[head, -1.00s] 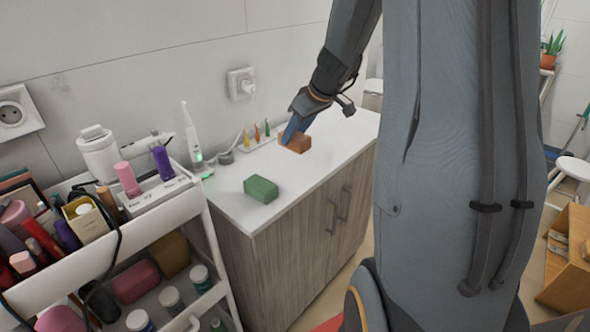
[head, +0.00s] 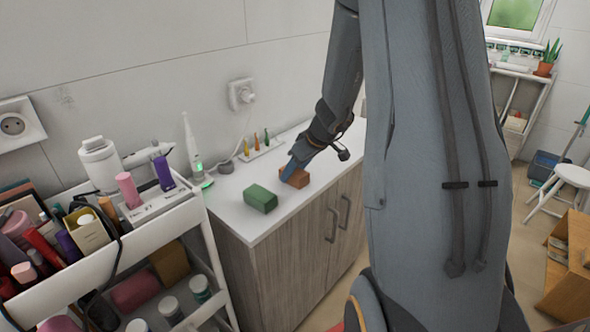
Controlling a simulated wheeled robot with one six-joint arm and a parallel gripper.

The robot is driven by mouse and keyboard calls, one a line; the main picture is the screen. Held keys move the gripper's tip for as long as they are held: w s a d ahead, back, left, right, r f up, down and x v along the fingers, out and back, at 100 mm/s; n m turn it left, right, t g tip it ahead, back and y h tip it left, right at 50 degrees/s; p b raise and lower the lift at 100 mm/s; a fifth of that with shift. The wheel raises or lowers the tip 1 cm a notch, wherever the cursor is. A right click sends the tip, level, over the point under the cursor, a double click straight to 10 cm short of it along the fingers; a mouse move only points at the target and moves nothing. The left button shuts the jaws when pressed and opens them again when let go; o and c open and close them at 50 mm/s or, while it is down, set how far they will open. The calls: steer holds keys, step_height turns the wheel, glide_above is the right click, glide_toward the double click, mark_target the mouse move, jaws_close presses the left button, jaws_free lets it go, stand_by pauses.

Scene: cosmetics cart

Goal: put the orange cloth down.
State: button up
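The orange cloth (head: 299,180) is a brown-orange folded block at the right part of the white counter top, in the head view. My gripper (head: 290,171) reaches down from above with its blue fingers at the cloth's left side. It appears shut on the cloth, which has moved along with it, but the finger contact is partly hidden. I cannot tell whether the cloth touches the counter or is slightly above it. A green folded block (head: 261,198) lies on the counter to the left, apart from the cloth.
The white counter (head: 228,203) has a toothbrush (head: 192,145) and a tray of small coloured bottles (head: 256,143) along the wall. A crowded white cart (head: 165,228) stands at the left. Bare counter shows around the green block.

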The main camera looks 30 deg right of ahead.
steer(key=shift+o, duration=0.6)
steer(key=shift+s+d+r, duration=0.15)
steer(key=shift+s+r, duration=0.05)
steer(key=shift+r, duration=0.35)
steer(key=b+v, duration=0.2)
steer(key=v, duration=0.9)
steer(key=s+a+f+m+g+h, duration=0.1)
steer(key=s+a+f, duration=0.3)
steer(key=s+a, duration=0.4)
steer(key=s+a+f+m+g+h, duration=0.1)
steer(key=s+a+f+m+g, duration=0.2)
steer(key=s+a, duration=0.6)
steer(key=shift+a+f, duration=0.45)
steer(key=shift+a, duration=0.75)
steer(key=shift+d, duration=0.1)
